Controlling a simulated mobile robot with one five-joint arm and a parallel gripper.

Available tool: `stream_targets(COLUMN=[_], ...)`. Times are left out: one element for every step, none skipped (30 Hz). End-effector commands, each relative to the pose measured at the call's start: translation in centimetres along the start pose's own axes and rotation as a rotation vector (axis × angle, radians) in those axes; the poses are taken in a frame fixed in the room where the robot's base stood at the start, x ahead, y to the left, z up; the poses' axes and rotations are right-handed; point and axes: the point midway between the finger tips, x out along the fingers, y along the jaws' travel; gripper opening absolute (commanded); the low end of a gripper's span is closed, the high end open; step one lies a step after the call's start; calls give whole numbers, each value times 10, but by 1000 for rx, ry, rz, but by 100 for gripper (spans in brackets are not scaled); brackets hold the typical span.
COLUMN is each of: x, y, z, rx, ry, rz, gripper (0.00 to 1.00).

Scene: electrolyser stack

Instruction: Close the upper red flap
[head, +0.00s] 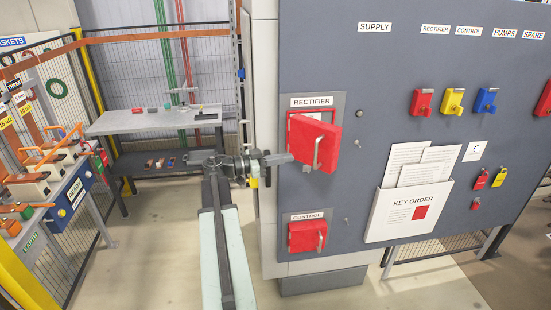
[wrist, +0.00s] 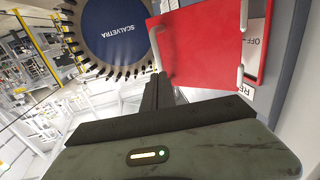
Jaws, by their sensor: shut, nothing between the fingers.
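The upper red flap (head: 325,140) sits under the RECTIFIER label on the grey panel. It stands out from the panel at an angle, partly open, with part of its frame showing at upper left. A pale bar handle (head: 316,154) is on it. My gripper (head: 290,158) is shut and empty, at the flap's left side, pointing right. In the wrist view, the red flap (wrist: 195,50) fills the upper middle, and my gripper's fingertips (wrist: 159,80) are close to its lower left edge. I cannot tell whether they touch.
A lower red flap (head: 301,238) under CONTROL lies below. A grey workbench (head: 155,122) stands at the back left. Open floor lies left of the panel.

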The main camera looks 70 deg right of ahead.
Motion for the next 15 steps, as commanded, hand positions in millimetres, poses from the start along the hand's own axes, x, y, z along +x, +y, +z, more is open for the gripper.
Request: stream_targets(x=[12,18,27,33,38,46,50,54,60,63,66,68,70,71,72], y=[1,0,0,0,0,0,0,0,0,0,0,0,0,0,0], z=[0,0,0,0,0,0,0,0,0,0,0,0,0,0,0], rx=[0,0,0,-1,-1,-1,-1,-1,-1,-1,-1,-1,-1,-1,-1], ry=[0,0,0,0,-1,-1,-1,-1,-1,-1,-1,-1,-1,-1,-1], rz=[3,3,3,3,2,2,1,1,0,0,0,-1,-1,-1,-2], gripper=[0,0,0,0,0,0,0,0,0,0,0,0,0,0,0])
